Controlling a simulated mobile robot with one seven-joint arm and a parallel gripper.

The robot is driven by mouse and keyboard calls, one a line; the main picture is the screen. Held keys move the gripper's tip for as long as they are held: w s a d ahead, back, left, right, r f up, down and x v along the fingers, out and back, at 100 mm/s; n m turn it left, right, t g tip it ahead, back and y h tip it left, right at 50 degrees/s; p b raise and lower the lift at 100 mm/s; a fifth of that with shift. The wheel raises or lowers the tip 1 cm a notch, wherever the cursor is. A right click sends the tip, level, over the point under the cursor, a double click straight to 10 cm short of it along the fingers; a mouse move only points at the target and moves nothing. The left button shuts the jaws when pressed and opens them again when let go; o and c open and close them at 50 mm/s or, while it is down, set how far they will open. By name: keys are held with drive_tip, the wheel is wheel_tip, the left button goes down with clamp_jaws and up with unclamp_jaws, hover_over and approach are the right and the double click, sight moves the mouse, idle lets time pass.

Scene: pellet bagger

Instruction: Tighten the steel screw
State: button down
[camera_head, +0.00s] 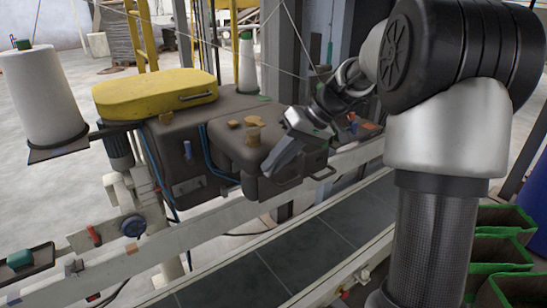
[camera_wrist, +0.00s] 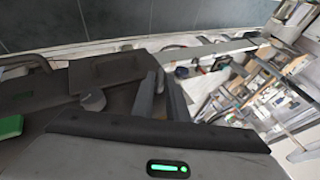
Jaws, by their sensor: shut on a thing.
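My gripper (camera_head: 274,166) reaches down from the right to the front right corner of the dark machine head (camera_head: 222,146). In the wrist view its two fingers (camera_wrist: 163,90) point at the machine's dark body with a narrow gap between them. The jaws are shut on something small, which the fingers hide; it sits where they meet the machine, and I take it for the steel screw. The screw's head and how far it is in cannot be made out. Orange-brown knobs (camera_head: 253,135) stand on top of the machine head, left of my gripper.
A yellow cover (camera_head: 155,93) lies on the machine. A large white thread cone (camera_head: 42,97) stands left, a smaller one (camera_head: 246,64) behind. A dark conveyor belt (camera_head: 300,246) runs in front, with a pale rail (camera_head: 350,157). Green-edged bags (camera_head: 500,250) are at the right.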

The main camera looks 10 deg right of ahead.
drive_tip(key=y, duration=0.1)
drive_tip(key=m+g+y, duration=0.1)
drive_tip(key=y, duration=0.1)
drive_tip(key=d+y+p, duration=0.1)
drive_tip(key=y, duration=0.1)
drive_tip(key=shift+w+f, duration=0.15)
drive_tip(key=shift+f, duration=0.25)
drive_tip(key=y, duration=0.2)
drive_tip(key=f+m+g+y, duration=0.1)
drive_tip(key=y, duration=0.1)
drive_tip(key=shift+d+m, duration=0.1)
drive_tip(key=shift+m, duration=0.2)
drive_tip(key=shift+f+m+y, duration=0.1)
drive_tip(key=shift+m+y, duration=0.3)
drive_tip(key=shift+y, duration=0.5)
drive_tip(key=c, duration=1.9)
unclamp_jaws()
drive_tip(key=d+b, duration=0.1)
drive_tip(key=d, duration=1.6)
drive_tip(key=shift+d+f, duration=0.15)
drive_tip(key=shift+d, duration=0.05)
